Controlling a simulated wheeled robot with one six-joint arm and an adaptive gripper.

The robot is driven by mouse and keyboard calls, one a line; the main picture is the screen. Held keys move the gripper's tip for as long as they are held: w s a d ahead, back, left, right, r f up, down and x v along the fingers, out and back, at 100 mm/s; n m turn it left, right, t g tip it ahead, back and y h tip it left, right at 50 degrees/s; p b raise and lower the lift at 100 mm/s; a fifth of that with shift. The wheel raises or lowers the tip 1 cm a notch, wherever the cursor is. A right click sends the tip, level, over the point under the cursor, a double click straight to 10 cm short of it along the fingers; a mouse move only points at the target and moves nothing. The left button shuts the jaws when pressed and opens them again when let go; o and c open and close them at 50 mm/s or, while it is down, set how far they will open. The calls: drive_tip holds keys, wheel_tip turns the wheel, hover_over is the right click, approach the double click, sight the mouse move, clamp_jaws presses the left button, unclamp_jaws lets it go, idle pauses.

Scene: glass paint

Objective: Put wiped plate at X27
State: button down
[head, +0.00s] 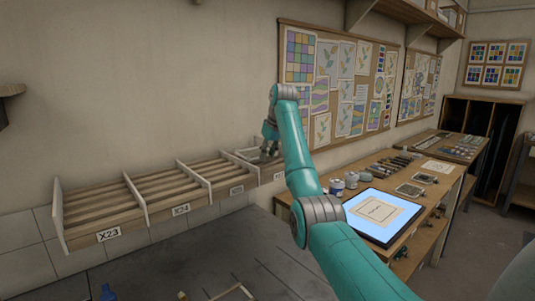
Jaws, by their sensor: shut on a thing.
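A wooden slatted rack (108,216) runs along the wall, split into bays by pale dividers. The two nearest bays carry the labels X23 (108,235) and X24 (181,210). The labels farther along are too small to read, and I cannot see which is X27. My gripper (266,152) points down at the far end of the rack, low over the last bay in sight. It is shut on a thin thing, taken as the wiped plate, which is hardly distinguishable there. I cannot tell whether the plate touches the slats. My arm hides what lies right of that bay.
A wooden workbench (440,188) on the right holds a lit light panel (384,215), jars (337,187) and tools. A pinboard (345,85) and a shelf (410,12) are on the wall above. The nearer rack bays look empty. A dark grey surface (190,265) lies in front.

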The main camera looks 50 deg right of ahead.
drive_tip(key=shift+f, duration=0.55)
idle(0.9)
drive_tip(key=shift+r, duration=0.1)
idle(0.4)
drive_tip(key=shift+c, duration=1.1)
unclamp_jaws()
drive_tip(key=shift+r, duration=0.15)
drive_tip(key=shift+r, duration=3.85)
